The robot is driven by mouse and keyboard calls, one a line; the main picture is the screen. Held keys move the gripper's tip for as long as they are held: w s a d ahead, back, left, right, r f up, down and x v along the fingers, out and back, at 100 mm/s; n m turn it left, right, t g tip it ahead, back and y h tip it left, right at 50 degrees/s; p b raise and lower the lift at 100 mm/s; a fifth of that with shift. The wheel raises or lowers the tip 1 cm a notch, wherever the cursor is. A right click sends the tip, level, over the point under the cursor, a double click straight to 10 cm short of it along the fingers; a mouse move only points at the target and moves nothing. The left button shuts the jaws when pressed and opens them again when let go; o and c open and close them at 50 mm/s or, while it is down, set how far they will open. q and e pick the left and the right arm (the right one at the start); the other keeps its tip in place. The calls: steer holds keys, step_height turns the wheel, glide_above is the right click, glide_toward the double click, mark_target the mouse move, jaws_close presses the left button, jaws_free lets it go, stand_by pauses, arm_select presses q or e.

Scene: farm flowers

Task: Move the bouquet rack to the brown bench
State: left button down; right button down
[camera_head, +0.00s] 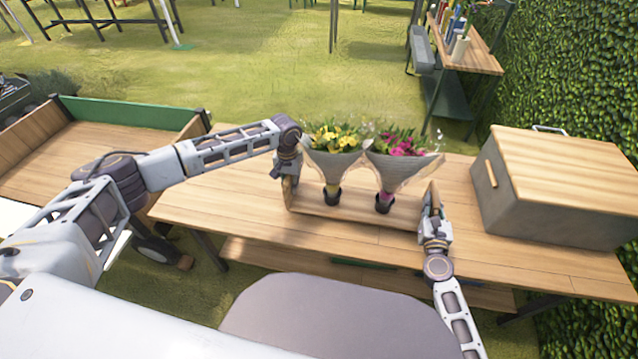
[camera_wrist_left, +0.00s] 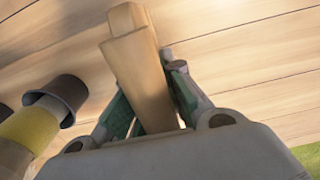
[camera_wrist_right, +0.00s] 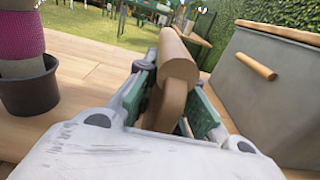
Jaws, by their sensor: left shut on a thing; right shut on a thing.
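The bouquet rack (camera_head: 355,222) is a low wooden tray on the wooden bench (camera_head: 230,205), with an upright end piece on each side. It holds a bouquet of yellow flowers (camera_head: 337,140) and one of pink flowers (camera_head: 402,146), both in paper wraps standing in dark cups. My left gripper (camera_head: 289,172) is shut on the rack's left end, and the wooden end piece shows between its fingers in the left wrist view (camera_wrist_left: 148,80). My right gripper (camera_head: 433,215) is shut on the rack's right end, whose rounded wooden handle shows in the right wrist view (camera_wrist_right: 172,85). I cannot tell whether the rack touches the bench.
A grey box with a wooden lid (camera_head: 560,185) stands on the bench to the right of the rack. A wooden cart bed with green edging (camera_head: 120,112) is at the left. A shelf with books or bottles (camera_head: 460,50) and a hedge stand behind at the right.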

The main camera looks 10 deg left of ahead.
arm_select(q)
steer(key=shift+a+f+b, duration=0.3)
steer(key=shift+f+b, duration=0.55)
steer(key=shift+f, duration=0.1)
arm_select(e)
steer(key=shift+w+d+f, duration=0.1)
steer(key=shift+d+f, duration=0.2)
steer(key=shift+f, duration=0.3)
arm_select(q)
steer(key=c, duration=1.7)
jaws_free()
arm_select(e)
steer(key=c, duration=1.7)
jaws_free()
arm_select(q)
steer(key=shift+o, duration=0.9)
steer(key=shift+d, duration=0.1)
arm_select(e)
steer(key=shift+o, duration=0.9)
steer(key=shift+a, duration=0.1)
arm_select(q)
steer(key=shift+d, duration=0.1)
arm_select(e)
steer(key=shift+a+f, duration=0.1)
arm_select(q)
steer(key=shift+r, duration=0.1)
steer(key=shift+d+r, duration=0.1)
steer(key=shift+r, duration=0.05)
arm_select(e)
steer(key=shift+f, duration=0.1)
